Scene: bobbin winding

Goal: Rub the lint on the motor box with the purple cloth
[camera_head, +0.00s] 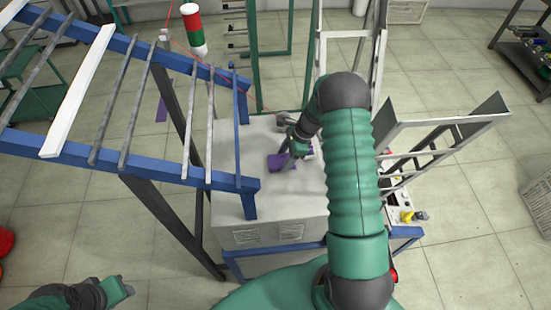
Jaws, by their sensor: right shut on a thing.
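The motor box (235,190) is a pale grey block in the middle, on a blue frame. The purple cloth (282,161) is on or just over its top face; contact is too small to tell. My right gripper (286,160) is shut on the purple cloth, pointing down at the box top. My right arm hides the box's right part. Some faint darker marks, perhaps lint, show on the top near the cloth. My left gripper (122,288) is at the lower left, away from the box; its finger opening cannot be made out.
A blue rack (110,155) with grey bars and one white bar stands left of the box. A red, white and green spool (194,30) is behind it. Grey metal panels (440,125) and a control panel (405,215) with a yellow knob stand at the right.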

